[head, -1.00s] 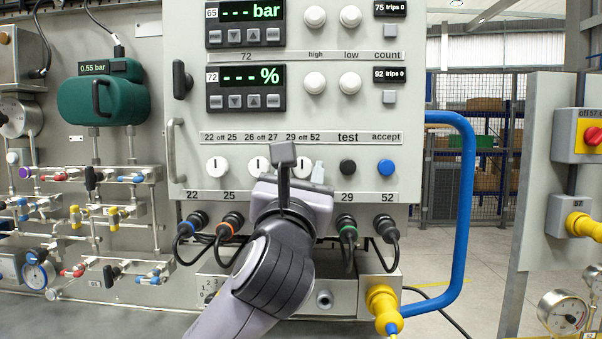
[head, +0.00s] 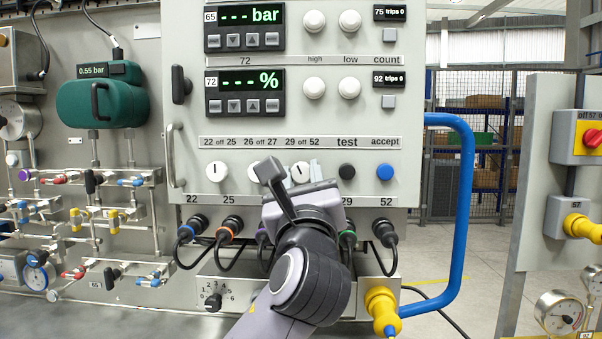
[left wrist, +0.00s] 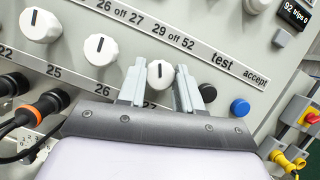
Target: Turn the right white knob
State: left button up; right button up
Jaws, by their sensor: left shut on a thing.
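The right white knob (head: 300,173) is under the "29 off 52" label on the grey panel, partly covered by my left gripper in the head view. My left gripper (left wrist: 161,85) is shut on this knob, one pale finger on each side of it in the left wrist view (left wrist: 160,72). The knob's dark mark leans slightly left compared with the middle white knob's mark. The middle white knob (left wrist: 100,45) and the left white knob (head: 217,171) stand free to the left. My right gripper is not in view.
A black button (head: 347,172) and a blue button (head: 384,172) lie right of the gripped knob. Cable plugs (head: 232,224) hang below the row. A blue rail (head: 465,200) stands at the panel's right side. Two displays are above.

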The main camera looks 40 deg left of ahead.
pick_arm(q)
jog(key=shift+d+n+g+y+p, duration=0.1)
jog(key=shift+n+g+y+p, duration=0.6)
jog(key=shift+n, duration=2)
jog(key=shift+n+g+b, duration=0.3)
jog(key=shift+g, duration=0.3)
jog(key=o, duration=1)
jog(key=shift+o, duration=0.2)
jog(key=b+v, duration=0.1)
jog(key=v, duration=0.6)
jog(key=shift+b, duration=0.35)
jog(key=shift+f, duration=0.2)
